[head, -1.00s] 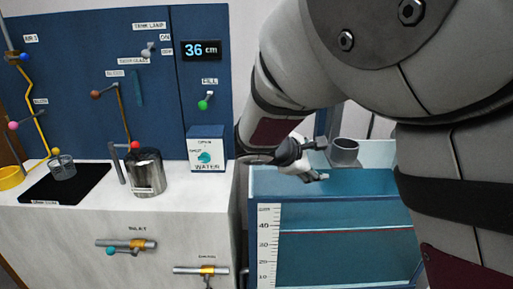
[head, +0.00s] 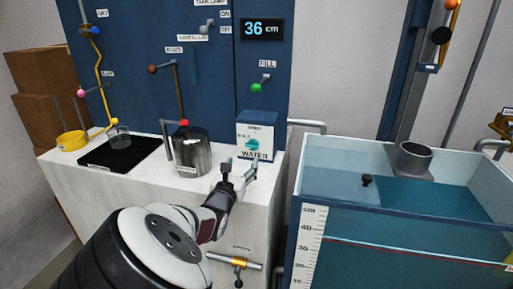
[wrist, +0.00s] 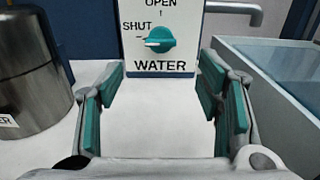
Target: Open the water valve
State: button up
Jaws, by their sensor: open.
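The water valve is a teal knob (head: 252,145) on the front of a white box (head: 257,128) labelled WATER. In the wrist view the knob (wrist: 160,40) shows large, with OPEN marked above it and SHUT at its left. Its white-tipped end points left, towards SHUT. My gripper (head: 238,170) is in front of the box, a little below the knob. In the wrist view my gripper (wrist: 162,95) is open, with teal pads wide apart and nothing between them. The knob lies beyond the fingertips, roughly centred between them and apart from them.
A steel pot (head: 191,152) stands on the white counter left of the box; it also shows in the wrist view (wrist: 32,75). A water tank (head: 335,190) with a scale is at the right. A display (head: 262,29) reads 36 cm. A pipe (head: 308,124) leaves the box's right side.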

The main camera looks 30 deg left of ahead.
aim_at(251, 148)
jog(key=b+x, duration=0.1)
jog(key=x, duration=1.1)
jog(key=shift+w+b, duration=0.15)
jog(key=shift+b, duration=0.15)
jog(key=shift+d, duration=0.1)
jog(key=c, duration=1.2)
